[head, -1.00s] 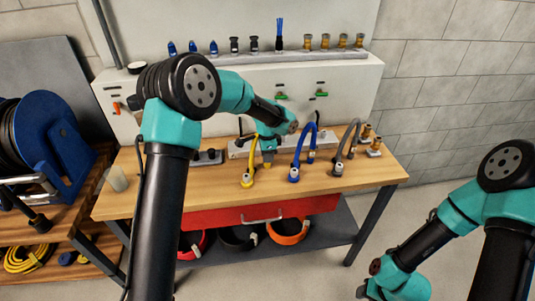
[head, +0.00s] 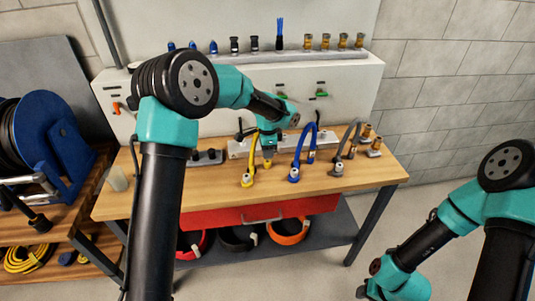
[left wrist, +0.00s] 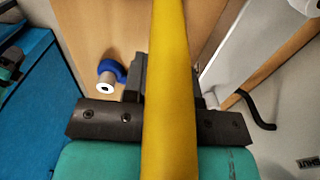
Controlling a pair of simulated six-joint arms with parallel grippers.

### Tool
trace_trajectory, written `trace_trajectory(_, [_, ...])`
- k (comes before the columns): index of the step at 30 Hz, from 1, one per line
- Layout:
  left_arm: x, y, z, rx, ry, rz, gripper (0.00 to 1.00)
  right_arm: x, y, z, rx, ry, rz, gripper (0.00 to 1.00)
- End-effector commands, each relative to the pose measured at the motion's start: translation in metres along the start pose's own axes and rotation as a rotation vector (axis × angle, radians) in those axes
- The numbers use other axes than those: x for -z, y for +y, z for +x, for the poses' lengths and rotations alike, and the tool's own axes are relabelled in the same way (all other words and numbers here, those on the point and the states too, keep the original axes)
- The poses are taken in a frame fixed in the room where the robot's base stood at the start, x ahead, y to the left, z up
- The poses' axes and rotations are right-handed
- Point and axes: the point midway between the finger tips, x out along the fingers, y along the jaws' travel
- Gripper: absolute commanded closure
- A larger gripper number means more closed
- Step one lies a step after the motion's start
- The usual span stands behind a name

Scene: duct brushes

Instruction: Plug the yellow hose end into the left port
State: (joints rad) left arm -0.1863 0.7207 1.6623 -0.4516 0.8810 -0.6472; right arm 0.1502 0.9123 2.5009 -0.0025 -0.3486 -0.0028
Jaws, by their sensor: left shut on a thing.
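The yellow hose (head: 253,165) stands over the wooden bench, its pale end (head: 247,181) low near the front of the bench top. My left gripper (head: 268,153) is at the hose's upper part, behind and above that end. In the left wrist view, the yellow hose (left wrist: 168,110) runs between the dark fingers of my left gripper (left wrist: 168,80), which is shut on it. The left port cannot be made out clearly; my left arm covers part of the wall panel. My right gripper (head: 385,290) is low at the bottom right, partly cut off, its fingers unclear.
A blue hose (head: 304,140) and a grey hose (head: 350,140) stand right of the yellow one. Brass fittings (head: 370,140) stand at the bench's right. The panel (head: 350,80) has green levers (head: 322,94). The front right of the bench (head: 370,178) is clear.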

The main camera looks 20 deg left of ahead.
Motion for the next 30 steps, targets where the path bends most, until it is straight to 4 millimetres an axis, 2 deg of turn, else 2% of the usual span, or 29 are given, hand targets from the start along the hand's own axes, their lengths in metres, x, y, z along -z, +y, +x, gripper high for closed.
trace_trajectory(21, [0.001,-0.001,-0.024,0.003,0.001,0.001,1.0,0.0,0.0,0.0,0.0,0.0,0.0,0.57])
trace_trajectory(30, [0.0,0.0,-0.028,0.002,0.001,0.001,1.0,0.0,0.0,0.0,0.0,0.0,0.0,0.57])
